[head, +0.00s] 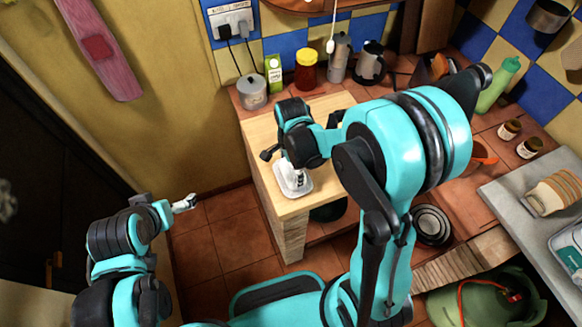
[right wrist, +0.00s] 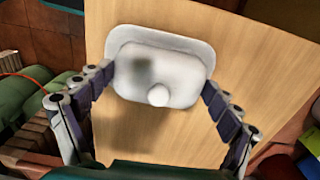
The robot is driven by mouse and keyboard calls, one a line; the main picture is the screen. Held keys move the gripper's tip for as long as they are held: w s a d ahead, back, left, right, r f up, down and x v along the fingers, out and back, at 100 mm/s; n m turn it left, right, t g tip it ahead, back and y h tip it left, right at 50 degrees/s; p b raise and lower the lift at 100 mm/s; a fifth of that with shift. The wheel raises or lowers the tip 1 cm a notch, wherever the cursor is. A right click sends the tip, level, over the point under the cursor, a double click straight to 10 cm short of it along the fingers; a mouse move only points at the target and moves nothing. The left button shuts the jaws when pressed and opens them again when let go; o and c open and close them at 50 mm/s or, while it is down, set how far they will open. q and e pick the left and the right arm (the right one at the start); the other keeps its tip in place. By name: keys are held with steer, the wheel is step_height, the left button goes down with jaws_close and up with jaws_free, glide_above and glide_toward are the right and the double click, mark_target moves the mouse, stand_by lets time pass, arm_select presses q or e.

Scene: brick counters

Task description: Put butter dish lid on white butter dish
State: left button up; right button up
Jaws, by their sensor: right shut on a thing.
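The white butter dish (head: 305,187) rests on the wooden counter top below my right gripper (head: 287,166). In the right wrist view its pale rim (right wrist: 160,29) shows behind the lid. The white butter dish lid (right wrist: 185,78), with a round knob (right wrist: 158,95), sits between the fingers of my right gripper (right wrist: 160,84), which is shut on its two sides. The lid overlaps the dish; I cannot tell whether they touch. My left gripper (head: 184,203) is empty, away at the left over the floor; its jaw opening is too small to judge.
Behind the wooden top (head: 262,135) stand a grey pot (head: 252,92), a green-white carton (head: 274,74), a red jar with yellow lid (head: 306,70) and metal pots. Bare wood lies around the dish, with the counter's edge close in front.

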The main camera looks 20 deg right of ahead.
steer(key=shift+f+b, duration=0.4)
steer(key=shift+b, duration=0.05)
stand_by(0.6)
steer(key=o, duration=1.1)
steer(key=shift+r, duration=0.1)
step_height(320, 180, up, 12)
steer(key=shift+f, duration=0.1)
steer(key=shift+s, duration=0.1)
stand_by(0.4)
